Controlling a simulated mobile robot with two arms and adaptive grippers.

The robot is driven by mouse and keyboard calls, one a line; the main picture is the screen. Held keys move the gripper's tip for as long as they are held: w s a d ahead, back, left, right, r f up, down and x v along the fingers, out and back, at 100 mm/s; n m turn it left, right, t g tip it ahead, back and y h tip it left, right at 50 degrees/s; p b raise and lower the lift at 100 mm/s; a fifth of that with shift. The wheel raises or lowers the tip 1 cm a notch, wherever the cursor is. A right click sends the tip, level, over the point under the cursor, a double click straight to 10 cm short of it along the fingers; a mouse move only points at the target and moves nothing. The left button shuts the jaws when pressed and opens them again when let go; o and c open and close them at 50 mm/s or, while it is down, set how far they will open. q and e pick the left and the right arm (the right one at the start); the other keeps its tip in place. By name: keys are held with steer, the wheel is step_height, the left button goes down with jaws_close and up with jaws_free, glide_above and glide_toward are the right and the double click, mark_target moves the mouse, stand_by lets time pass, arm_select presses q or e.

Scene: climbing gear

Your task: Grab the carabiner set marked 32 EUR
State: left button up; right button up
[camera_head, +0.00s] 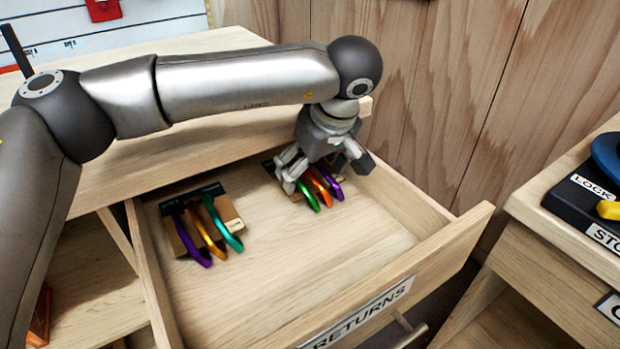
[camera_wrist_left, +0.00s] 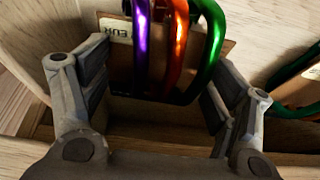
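My left gripper (camera_head: 325,172) reaches down into the open drawer at its back right. It is over a carabiner set (camera_head: 320,190) with green, orange and purple carabiners on a cardboard backing. In the left wrist view the fingers stand apart on either side of this set (camera_wrist_left: 173,45), with gaps between them and the carabiners. Its white label (camera_wrist_left: 118,28) shows "EUR" upside down; the price number is not readable. A second set (camera_head: 207,232), with purple, orange and teal-green carabiners, lies at the drawer's left; its price cannot be read. My right gripper is out of view.
The wooden drawer (camera_head: 455,232) has raised walls and a "RETURNS" label (camera_head: 358,315) on its front. Its middle and front floor are clear. A counter (camera_head: 120,175) overhangs its back. Another cabinet (camera_head: 545,225) with a dark "LOCK" box (camera_head: 580,205) stands at right.

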arm_select(q)
steer(key=c, duration=0.6)
steer(key=shift+c, duration=0.2)
steer(key=shift+r, duration=0.1)
